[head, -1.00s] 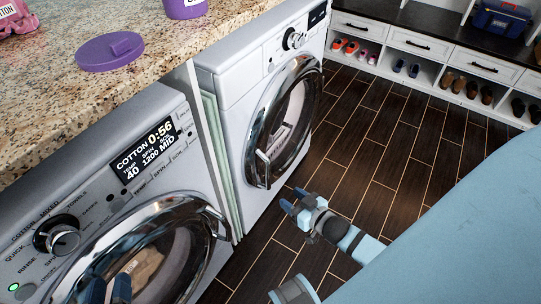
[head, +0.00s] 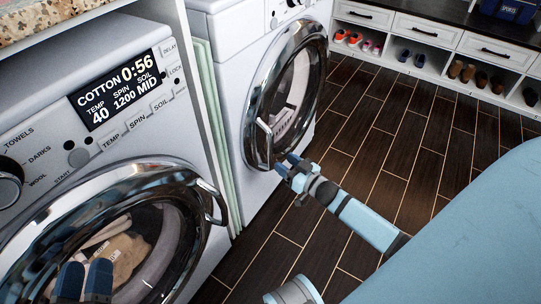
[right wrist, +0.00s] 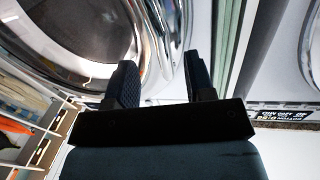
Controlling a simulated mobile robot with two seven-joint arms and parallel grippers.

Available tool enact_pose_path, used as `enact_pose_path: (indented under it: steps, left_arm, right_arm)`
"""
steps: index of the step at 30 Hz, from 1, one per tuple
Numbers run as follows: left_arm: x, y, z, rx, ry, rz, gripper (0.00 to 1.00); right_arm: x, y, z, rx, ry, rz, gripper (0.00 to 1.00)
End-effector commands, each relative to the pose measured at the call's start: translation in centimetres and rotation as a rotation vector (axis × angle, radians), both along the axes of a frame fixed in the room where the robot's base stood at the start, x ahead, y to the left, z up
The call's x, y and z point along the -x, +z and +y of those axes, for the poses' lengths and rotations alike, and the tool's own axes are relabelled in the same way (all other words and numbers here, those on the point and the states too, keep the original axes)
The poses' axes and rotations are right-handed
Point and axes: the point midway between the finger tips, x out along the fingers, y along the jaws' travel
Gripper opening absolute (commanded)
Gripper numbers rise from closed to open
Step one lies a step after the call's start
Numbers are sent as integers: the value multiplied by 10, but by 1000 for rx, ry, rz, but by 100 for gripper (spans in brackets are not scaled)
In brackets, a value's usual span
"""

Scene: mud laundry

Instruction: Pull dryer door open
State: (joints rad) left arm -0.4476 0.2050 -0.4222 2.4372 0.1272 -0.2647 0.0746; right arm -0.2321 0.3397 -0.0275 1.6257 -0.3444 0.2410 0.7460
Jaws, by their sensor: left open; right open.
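Two white front-loading machines stand side by side. The nearer one (head: 110,125) has a display with spin settings. The farther one, which I take as the dryer (head: 222,70), has a shut round chrome-rimmed door (head: 290,95) with a vertical bar handle (head: 264,140) at its lower left. My right gripper (head: 287,165) is open beside the lower end of that handle; I cannot tell if they touch. In the right wrist view its fingers (right wrist: 160,82) are apart below the chrome-rimmed door (right wrist: 80,35). My left gripper (head: 84,281) is open in front of the nearer machine's door.
The nearer machine's door (head: 110,235) is shut, with a chrome handle (head: 213,202) sticking out. A stone counter (head: 50,18) runs above it. Dark wooden floor (head: 400,150) is free to the right. A shoe bench (head: 440,55) with several pairs of shoes stands at the back.

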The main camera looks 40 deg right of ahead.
Motion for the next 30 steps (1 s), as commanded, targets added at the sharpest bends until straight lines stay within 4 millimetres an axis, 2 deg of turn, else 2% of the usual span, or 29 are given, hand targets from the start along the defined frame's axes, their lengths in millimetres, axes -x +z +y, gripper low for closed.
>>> enact_pose_path:
  steps: [3, 9, 15, 23, 30]
  left_arm:
    - [-1, -14, -1, -16, -10, 29, 43]
    - [-1, -27, -2, -37, -23, 69, 43]
    - [-2, -32, -3, -47, -29, 87, 43]
    - [-2, -31, -3, -47, -30, 88, 43]
    - [-2, -31, -3, -47, -30, 87, 43]
  right_arm:
    - [-26, -2, 5, 0, 0, -3, 49]
    - [-55, -2, 11, 0, 0, -1, 49]
    - [-67, -1, 13, -1, 0, 0, 49]
    - [-68, 0, 13, -1, -1, 1, 49]
    - [-68, 0, 13, -1, 0, 1, 0]
